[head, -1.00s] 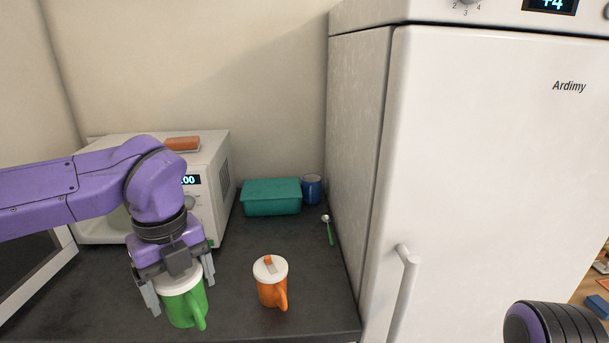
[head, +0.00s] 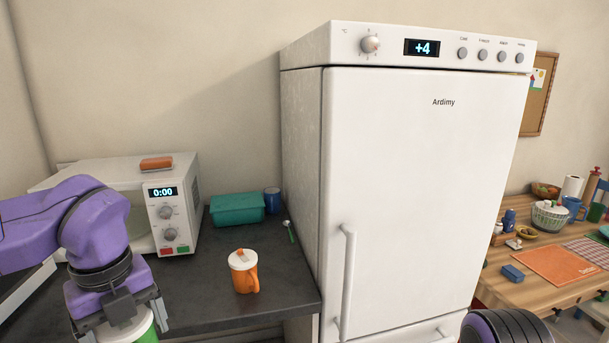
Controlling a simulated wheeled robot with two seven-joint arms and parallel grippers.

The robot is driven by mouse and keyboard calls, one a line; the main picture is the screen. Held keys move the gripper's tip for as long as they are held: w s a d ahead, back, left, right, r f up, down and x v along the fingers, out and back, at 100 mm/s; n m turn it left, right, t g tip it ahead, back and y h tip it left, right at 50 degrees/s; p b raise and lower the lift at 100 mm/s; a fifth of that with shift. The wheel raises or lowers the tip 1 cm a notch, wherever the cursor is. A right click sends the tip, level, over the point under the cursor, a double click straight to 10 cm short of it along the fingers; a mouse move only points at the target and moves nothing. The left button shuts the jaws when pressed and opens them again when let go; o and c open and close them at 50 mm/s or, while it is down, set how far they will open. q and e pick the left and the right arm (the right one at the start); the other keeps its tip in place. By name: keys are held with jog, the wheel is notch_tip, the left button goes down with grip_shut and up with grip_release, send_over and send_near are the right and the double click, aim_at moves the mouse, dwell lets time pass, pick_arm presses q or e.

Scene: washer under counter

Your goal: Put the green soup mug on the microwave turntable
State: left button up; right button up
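The green soup mug (head: 151,336) has a white lid and is cut off by the bottom edge of the head view at lower left. My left gripper (head: 121,328) is over it, with one finger on each side of the lid, and appears shut on it. The mug's base is out of view. The white microwave (head: 183,210) stands on the counter behind my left arm, its display reading 0:00. Its door (head: 22,292) appears swung open toward the front left. The turntable is hidden. My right gripper is not in view; only part of my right arm shows.
An orange lidded mug (head: 243,275), a teal box (head: 237,210), a blue mug (head: 272,201) and a green-handled spoon (head: 290,232) are on the dark counter (head: 200,300). A sponge-like orange block (head: 156,164) lies on the microwave. A tall white fridge (head: 420,190) bounds the counter's right.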

pick_arm(q)
jog(key=shift+w+a+f+m, duration=0.1)
jog(key=shift+w+f+m, duration=0.15)
jog(key=shift+w+m, duration=0.65)
jog(key=shift+m, duration=0.4)
jog(key=m, duration=0.2)
jog(key=shift+r+m, duration=0.1)
jog(key=shift+m, duration=0.2)
jog(key=m, duration=0.3)
jog(key=shift+w+r+m, duration=0.1)
jog(key=shift+w+m, duration=0.15)
jog(key=shift+m, duration=0.15)
jog(key=m, duration=0.1)
jog(key=w+m, duration=0.1)
jog(key=m, duration=0.3)
jog(key=shift+w+d+r, duration=0.1)
jog(key=shift+w+d, duration=0.1)
jog(key=shift+w, duration=0.15)
jog(key=w+d+f+m, duration=0.1)
jog(key=w+f+m, duration=0.2)
jog(key=m, duration=1)
jog(key=w+d+f+m, duration=0.2)
jog(key=w+f+m, duration=0.2)
jog(key=m, duration=1)
notch_tip(320, 180, down, 12)
jog(key=s+d+m, duration=0.1)
jog(key=m, duration=0.3)
jog(key=shift+s+d+r, duration=0.25)
jog(key=shift+d, duration=0.15)
jog(key=shift+w+r, duration=0.1)
